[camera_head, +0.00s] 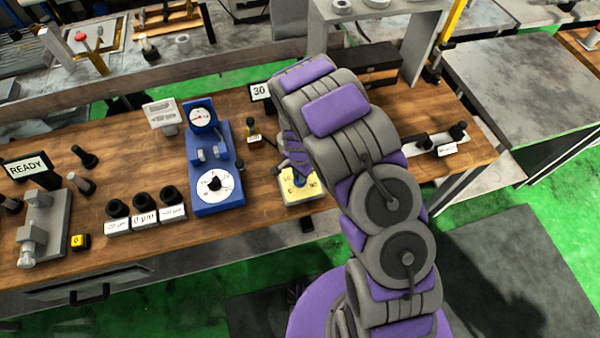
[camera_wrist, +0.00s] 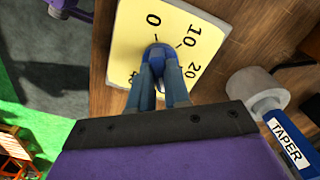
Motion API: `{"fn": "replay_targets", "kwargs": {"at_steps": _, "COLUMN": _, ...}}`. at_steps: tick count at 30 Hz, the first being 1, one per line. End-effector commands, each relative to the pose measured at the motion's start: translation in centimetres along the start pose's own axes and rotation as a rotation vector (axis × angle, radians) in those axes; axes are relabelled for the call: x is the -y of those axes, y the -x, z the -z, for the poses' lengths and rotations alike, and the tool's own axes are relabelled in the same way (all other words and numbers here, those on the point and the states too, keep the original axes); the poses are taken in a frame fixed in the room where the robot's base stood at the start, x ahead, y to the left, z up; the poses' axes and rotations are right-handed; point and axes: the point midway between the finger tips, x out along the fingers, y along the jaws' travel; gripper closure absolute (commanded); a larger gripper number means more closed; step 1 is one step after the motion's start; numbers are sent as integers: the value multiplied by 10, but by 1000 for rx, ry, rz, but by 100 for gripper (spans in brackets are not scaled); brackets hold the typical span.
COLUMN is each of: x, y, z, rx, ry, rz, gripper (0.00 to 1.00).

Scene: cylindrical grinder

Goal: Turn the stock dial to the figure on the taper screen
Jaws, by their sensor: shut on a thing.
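The stock dial is a yellow plate (camera_head: 301,193) on the bench in the head view, partly hidden by my arm. In the wrist view the yellow plate (camera_wrist: 133,38) shows 0, 10, 20 and a partly hidden 4. Its blue knob (camera_wrist: 158,50) stands at the middle of the figures. My gripper (camera_wrist: 160,72) is shut on the knob, with a finger at each side. The knob's pointer cannot be made out clearly. A small screen (camera_head: 259,91) behind the dial reads 30; I cannot read a name on it.
A blue part labelled TAPER (camera_wrist: 287,142) with a grey round end is right of the plate. A blue gauge stand (camera_head: 217,195) with a white dial is left of it. A READY screen (camera_head: 27,166) and black-knobbed pieces (camera_head: 145,205) are farther left.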

Motion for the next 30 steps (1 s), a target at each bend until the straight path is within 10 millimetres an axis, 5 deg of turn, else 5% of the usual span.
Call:
{"fn": "replay_targets", "kwargs": {"at_steps": 17, "x": 4, "y": 2, "z": 2, "rx": -6, "ry": -29, "rz": 9, "gripper": 100}}
{"fn": "replay_targets", "kwargs": {"at_steps": 18, "x": 4, "y": 2, "z": 2, "rx": -6, "ry": -29, "rz": 9, "gripper": 79}}
{"fn": "replay_targets", "kwargs": {"at_steps": 25, "x": 2, "y": 1, "z": 1, "rx": -4, "ry": -28, "rz": 5, "gripper": 57}}
{"fn": "replay_targets", "kwargs": {"at_steps": 30, "x": 0, "y": 1, "z": 1, "rx": -2, "ry": -29, "rz": 3, "gripper": 57}}
